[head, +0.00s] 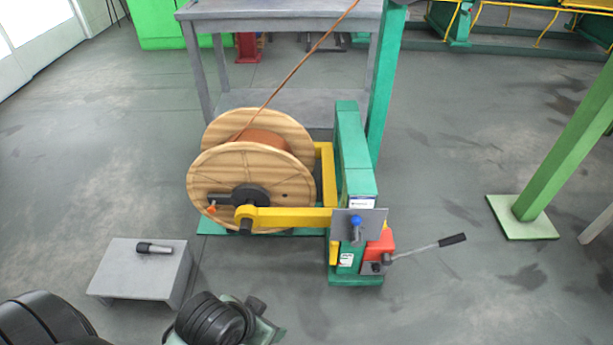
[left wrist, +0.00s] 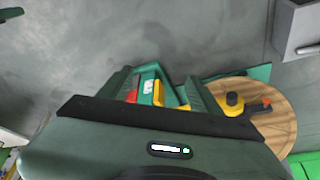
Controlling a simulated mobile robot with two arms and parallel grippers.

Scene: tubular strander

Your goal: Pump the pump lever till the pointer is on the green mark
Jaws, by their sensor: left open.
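The pump is a red block (head: 380,246) low on the right side of the green stand (head: 355,160). Its pump lever (head: 430,247) is a thin metal rod with a black grip, sticking out to the right and slightly up. A grey plate with a blue knob (head: 355,226) is above the block. I cannot make out the pointer or the green mark. My left gripper (left wrist: 160,82) is open and empty in the left wrist view, with the red block (left wrist: 132,94) showing beyond its fingers. In the head view my left arm is at the bottom left, apart from the lever. My right gripper is not in view.
A wooden spool (head: 240,185) with copper wire sits in the yellow arm (head: 290,217) left of the pump. A low grey stool (head: 140,270) with a black-handled tool (head: 154,248) stands at left. A green post (head: 570,150) rises at right. Floor around the lever is clear.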

